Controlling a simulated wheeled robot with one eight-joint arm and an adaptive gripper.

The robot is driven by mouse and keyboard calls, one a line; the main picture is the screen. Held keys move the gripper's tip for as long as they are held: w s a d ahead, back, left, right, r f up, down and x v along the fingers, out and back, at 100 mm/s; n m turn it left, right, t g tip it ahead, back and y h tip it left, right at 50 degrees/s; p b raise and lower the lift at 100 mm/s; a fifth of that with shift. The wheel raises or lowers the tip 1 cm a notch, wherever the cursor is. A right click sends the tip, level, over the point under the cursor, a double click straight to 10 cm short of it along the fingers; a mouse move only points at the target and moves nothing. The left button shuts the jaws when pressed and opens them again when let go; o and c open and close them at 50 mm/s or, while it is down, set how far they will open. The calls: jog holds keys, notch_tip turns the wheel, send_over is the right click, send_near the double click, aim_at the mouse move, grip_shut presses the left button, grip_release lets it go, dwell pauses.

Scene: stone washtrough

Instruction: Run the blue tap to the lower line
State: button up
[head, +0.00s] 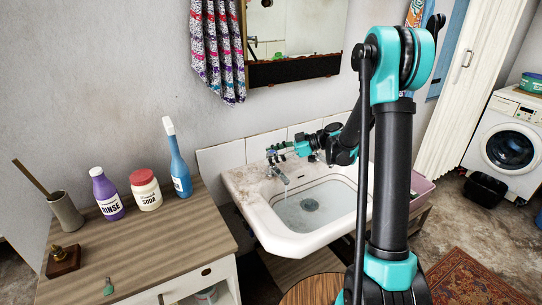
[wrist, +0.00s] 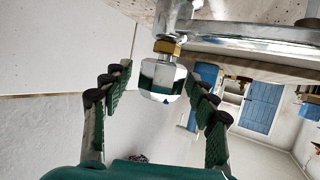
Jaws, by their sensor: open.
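The white washbasin (head: 248,205) has a chrome tap with a curved spout (head: 281,176) at its back left. A thin stream seems to fall from the spout, and water (head: 305,212) lies in the bowl over the round drain. A faint line runs round the bowl's inner wall. My gripper (head: 278,152) is at the tap's top. In the wrist view my open gripper (wrist: 161,76) has its fingers on both sides of a faceted chrome knob (wrist: 160,80) with a brass collar, with gaps on both sides.
A wooden-topped cabinet (head: 150,255) stands left of the basin, with a purple rinse bottle (head: 106,194), a soda jar (head: 146,190), a blue bottle (head: 178,165) and a brush holder (head: 66,212). A mirror (head: 295,30) hangs above. A washing machine (head: 508,140) stands at right.

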jog(key=c, duration=1.2)
jog(key=shift+m+t, duration=0.3)
jog(key=shift+t, duration=0.1)
jog(key=m+t, duration=0.2)
jog(key=t, duration=0.1)
jog(key=shift+s+m+h, duration=0.1)
jog(key=shift+m+h, duration=0.2)
jog(key=shift+m+t+h, duration=0.8)
jog(key=shift+m+t, duration=0.8)
jog(key=o, duration=1.2)
